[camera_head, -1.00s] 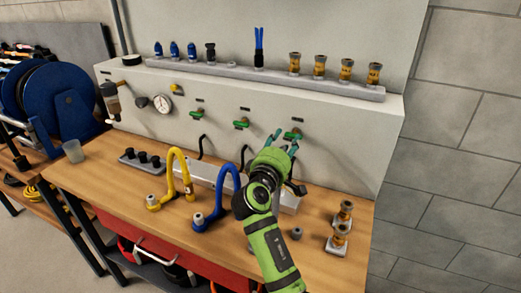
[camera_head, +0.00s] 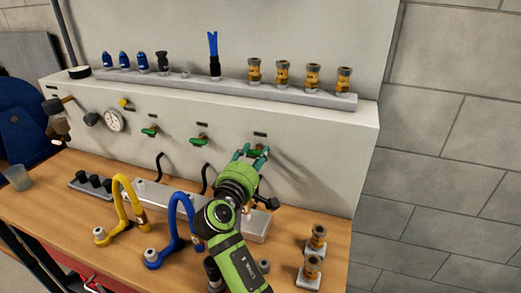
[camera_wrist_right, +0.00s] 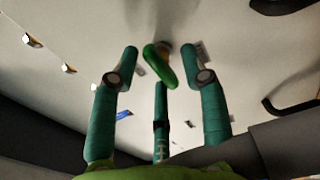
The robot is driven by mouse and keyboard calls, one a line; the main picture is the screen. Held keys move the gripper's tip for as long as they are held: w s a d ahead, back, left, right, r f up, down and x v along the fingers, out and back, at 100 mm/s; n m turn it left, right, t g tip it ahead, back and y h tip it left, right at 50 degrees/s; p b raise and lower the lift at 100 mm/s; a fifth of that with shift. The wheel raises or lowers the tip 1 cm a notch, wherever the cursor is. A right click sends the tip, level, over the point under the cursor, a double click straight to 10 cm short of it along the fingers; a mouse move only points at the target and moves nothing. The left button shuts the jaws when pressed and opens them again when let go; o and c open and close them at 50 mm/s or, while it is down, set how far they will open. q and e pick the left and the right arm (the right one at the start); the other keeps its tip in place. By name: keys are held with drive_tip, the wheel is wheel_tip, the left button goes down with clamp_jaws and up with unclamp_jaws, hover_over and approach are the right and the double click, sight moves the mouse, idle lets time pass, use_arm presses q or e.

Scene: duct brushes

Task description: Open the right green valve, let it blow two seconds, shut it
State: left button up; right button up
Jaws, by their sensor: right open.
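The right green valve (camera_head: 256,150) is on the front of the light panel, the rightmost of three green valves. My right gripper (camera_head: 252,153) is open at this valve, its fingers on both sides of the handle. In the right wrist view the green handle (camera_wrist_right: 159,66) lies slanted between the spread teal fingers of the gripper (camera_wrist_right: 160,75), with visible gaps to both side fingers. The gripper partly hides the valve in the head view. My left gripper is not in view.
The middle green valve (camera_head: 199,141) and left green valve (camera_head: 150,132) are left along the panel, near a round gauge (camera_head: 114,121). Below, a yellow hose (camera_head: 118,190) and blue hose (camera_head: 172,215) stand on the wooden bench (camera_head: 60,200). Brass fittings (camera_head: 312,268) stand at the bench's right.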

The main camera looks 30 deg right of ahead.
drive_tip(key=shift+s+a+r, duration=0.1)
drive_tip(key=shift+a, duration=0.2)
clamp_jaws()
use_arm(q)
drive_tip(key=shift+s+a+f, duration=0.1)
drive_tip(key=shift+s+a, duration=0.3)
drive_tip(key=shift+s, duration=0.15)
use_arm(e)
drive_tip(key=shift+r, duration=0.1)
